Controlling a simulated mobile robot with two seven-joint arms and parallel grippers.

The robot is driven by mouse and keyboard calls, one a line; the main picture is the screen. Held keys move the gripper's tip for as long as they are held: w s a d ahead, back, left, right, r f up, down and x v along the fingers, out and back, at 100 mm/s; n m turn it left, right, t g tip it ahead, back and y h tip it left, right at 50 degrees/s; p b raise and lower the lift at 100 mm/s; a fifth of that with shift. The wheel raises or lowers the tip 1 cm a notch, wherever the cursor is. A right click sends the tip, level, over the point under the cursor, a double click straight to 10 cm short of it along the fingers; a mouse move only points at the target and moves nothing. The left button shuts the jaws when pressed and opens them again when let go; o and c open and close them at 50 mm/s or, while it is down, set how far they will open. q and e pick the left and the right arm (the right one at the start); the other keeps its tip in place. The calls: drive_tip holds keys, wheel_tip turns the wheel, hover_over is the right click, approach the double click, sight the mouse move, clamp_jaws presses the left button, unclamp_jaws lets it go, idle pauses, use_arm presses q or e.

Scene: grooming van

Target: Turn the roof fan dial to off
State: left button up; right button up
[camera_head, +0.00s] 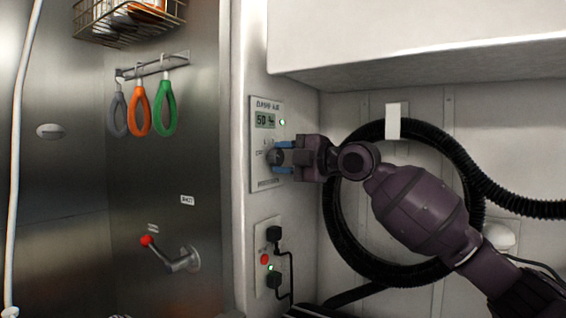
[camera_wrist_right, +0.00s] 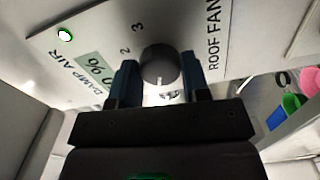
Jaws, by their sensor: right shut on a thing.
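The roof fan dial (camera_wrist_right: 160,65) is a round grey knob on a pale wall panel (camera_head: 264,188). In the right wrist view it sits between the two blue fingers of my right gripper (camera_wrist_right: 159,78), which is shut on it. The numbers 2 and 3 and the words ROOF FAN show near the dial; the other position marks are hidden or unclear, and I cannot tell its setting for sure. In the head view my right gripper (camera_head: 283,157) reaches the panel from the right and covers most of the dial. My left gripper is not in view.
A display (camera_head: 265,120) and a green light (camera_head: 282,122) are above the dial. A socket plate with black plugs (camera_head: 274,235) is below. A black coiled hose (camera_head: 345,240) hangs behind my right arm. A red-tipped lever (camera_head: 170,255) and hanging loops (camera_head: 139,110) are left.

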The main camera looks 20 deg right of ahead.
drive_tip(key=shift+f+n, duration=0.1)
drive_tip(key=shift+n, duration=0.5)
drive_tip(key=o, duration=0.9)
drive_tip(key=v, duration=1)
drive_tip(key=shift+s+d+p, duration=0.25)
drive_tip(key=shift+s+p, duration=0.05)
drive_tip(key=shift+p, duration=0.05)
drive_tip(key=shift+s, duration=0.1)
